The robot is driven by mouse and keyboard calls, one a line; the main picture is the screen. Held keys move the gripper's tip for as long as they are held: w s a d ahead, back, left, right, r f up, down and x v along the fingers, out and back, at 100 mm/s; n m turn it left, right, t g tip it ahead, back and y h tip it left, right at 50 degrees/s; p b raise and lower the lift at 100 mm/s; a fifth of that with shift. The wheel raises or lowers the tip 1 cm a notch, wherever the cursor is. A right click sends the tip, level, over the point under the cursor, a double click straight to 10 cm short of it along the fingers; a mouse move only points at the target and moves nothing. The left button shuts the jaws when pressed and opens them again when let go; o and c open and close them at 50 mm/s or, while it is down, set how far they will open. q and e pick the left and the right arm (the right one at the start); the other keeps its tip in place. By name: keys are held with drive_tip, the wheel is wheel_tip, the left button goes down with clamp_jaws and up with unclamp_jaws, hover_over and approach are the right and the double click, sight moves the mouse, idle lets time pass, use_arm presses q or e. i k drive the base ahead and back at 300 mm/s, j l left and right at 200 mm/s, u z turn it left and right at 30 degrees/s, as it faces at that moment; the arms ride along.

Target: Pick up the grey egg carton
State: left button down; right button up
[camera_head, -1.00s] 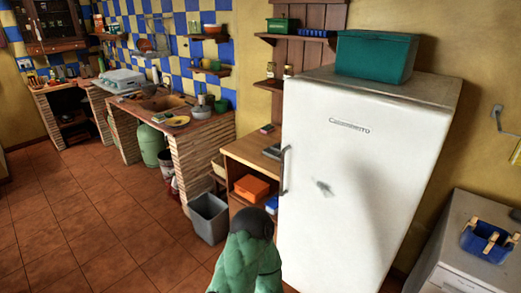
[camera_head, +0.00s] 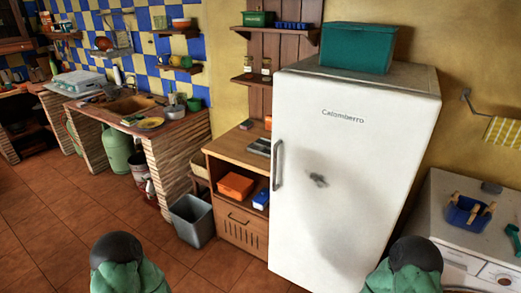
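No egg carton can be made out for certain. A small grey object (camera_head: 259,147) lies on top of the wooden cabinet beside the fridge; it is partly cut off by the fridge edge, and its shape is too small to tell. Parts of my two arms, green with dark rounded ends, show at the bottom edge. Neither gripper is in view, and nothing held can be seen.
A white fridge (camera_head: 345,170) with a teal box (camera_head: 358,48) on top stands in the middle. The wooden cabinet (camera_head: 243,222) holds an orange box (camera_head: 236,186). A grey bin (camera_head: 193,221) stands beside it. A white appliance (camera_head: 455,218) is at right. The tiled floor at left is clear.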

sight(265, 147)
drive_tip(key=i+j+z, duration=0.1)
drive_tip(key=i+j, duration=0.55)
drive_tip(key=j, duration=0.2)
drive_tip(key=i+j+z, duration=0.15)
drive_tip(key=i+j, duration=0.2)
drive_tip(key=i+j+z, duration=0.1)
drive_tip(key=i+j, duration=0.2)
drive_tip(key=j, duration=0.3)
